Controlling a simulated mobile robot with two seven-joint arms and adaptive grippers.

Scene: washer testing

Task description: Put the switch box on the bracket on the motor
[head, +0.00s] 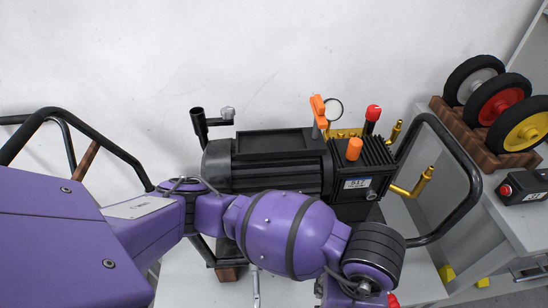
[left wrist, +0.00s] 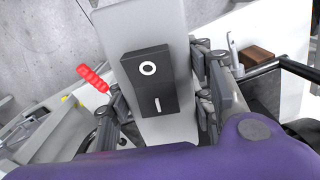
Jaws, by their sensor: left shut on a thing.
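The switch box (left wrist: 158,88) shows in the left wrist view as a black panel with a white ring and a white bar, set against a long pale grey body. My left gripper (left wrist: 160,112) has its dark fingers on both sides of it and is shut on it. In the head view my purple left arm hides the gripper and the box. The motor (head: 275,165) is a black ribbed unit in the middle, behind my arm. I cannot make out the bracket on it for sure. My right gripper is in neither view.
A black tubular frame (head: 462,165) surrounds the motor. Orange caps (head: 354,149), a red knob (head: 374,112) and brass fittings (head: 425,178) stick up at its right. Wheels (head: 498,100) stand in a brown rack at the far right, above a black box with a red button (head: 520,187).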

